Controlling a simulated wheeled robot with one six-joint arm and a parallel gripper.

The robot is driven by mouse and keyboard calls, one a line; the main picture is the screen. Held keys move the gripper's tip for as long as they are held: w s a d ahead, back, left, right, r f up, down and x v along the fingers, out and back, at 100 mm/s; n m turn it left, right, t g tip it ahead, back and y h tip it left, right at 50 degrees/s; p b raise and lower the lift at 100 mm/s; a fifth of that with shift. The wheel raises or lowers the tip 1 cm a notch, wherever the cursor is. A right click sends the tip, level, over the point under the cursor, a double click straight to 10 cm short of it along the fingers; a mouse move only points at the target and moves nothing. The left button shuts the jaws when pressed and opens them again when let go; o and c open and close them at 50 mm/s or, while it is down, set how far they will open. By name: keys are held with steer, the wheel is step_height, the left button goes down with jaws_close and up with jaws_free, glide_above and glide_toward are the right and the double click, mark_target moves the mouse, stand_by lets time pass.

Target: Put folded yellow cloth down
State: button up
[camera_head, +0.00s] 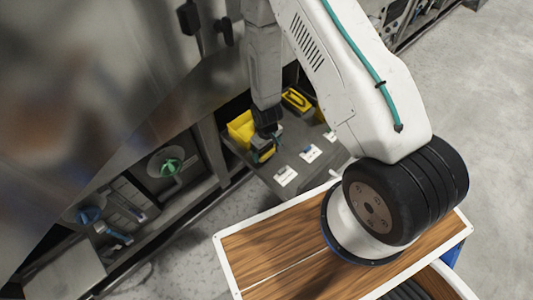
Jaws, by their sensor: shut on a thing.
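The folded yellow cloth (240,129) shows as a bright yellow shape at the left end of a dark grey shelf (290,183). My gripper (263,151) points down over that end of the shelf and is shut on the cloth. The dark gripper body covers the right part of the yellow shape. I cannot tell whether the cloth touches the shelf or hangs just above it.
Another yellow object (296,99) with a dark middle lies farther back on the shelf. Several small white cards (286,176) lie toward the front. Bare shelf shows between them. A steel machine wall (90,90) rises at left, above an open bay with a green-handled valve (171,167).

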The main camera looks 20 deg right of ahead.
mark_target(266, 154)
steer(key=shift+s+a+f, duration=0.1)
steer(key=shift+f, duration=1.55)
steer(key=o, duration=0.7)
steer(key=shift+f, duration=0.1)
